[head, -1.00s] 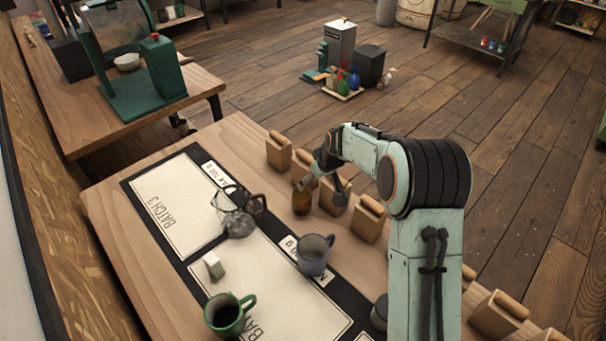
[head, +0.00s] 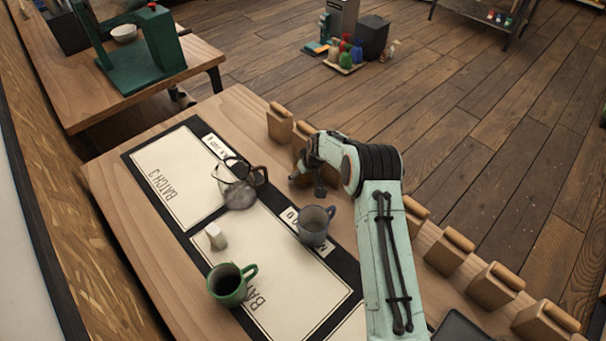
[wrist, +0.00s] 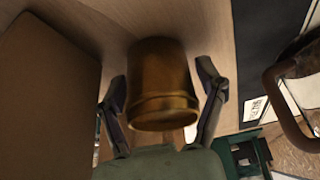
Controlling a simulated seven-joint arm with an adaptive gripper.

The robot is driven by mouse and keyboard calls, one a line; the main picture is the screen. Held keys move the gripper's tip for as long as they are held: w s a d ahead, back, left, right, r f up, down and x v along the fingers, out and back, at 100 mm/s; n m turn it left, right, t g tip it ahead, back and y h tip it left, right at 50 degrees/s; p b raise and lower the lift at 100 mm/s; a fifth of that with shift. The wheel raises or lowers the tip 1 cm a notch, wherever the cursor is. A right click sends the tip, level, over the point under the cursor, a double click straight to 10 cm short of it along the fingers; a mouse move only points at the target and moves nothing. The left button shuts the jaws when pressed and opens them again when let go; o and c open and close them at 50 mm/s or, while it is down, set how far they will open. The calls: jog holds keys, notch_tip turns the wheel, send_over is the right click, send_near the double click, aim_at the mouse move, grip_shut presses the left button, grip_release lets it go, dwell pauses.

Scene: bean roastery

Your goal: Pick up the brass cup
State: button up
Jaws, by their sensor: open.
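The brass cup (wrist: 163,85) fills the middle of the wrist view, with a rounded rim band at its lower end in the picture. My gripper (wrist: 161,74) is open, with one finger on each side of the cup. A narrow gap shows at each side, so I see no firm grip.
A glass carafe (head: 240,190), a blue-grey mug (head: 314,228), a green mug (head: 228,288) and a small white block (head: 215,237) stand nearby.

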jog(key=c, duration=0.9)
jog(key=shift+c, duration=0.2)
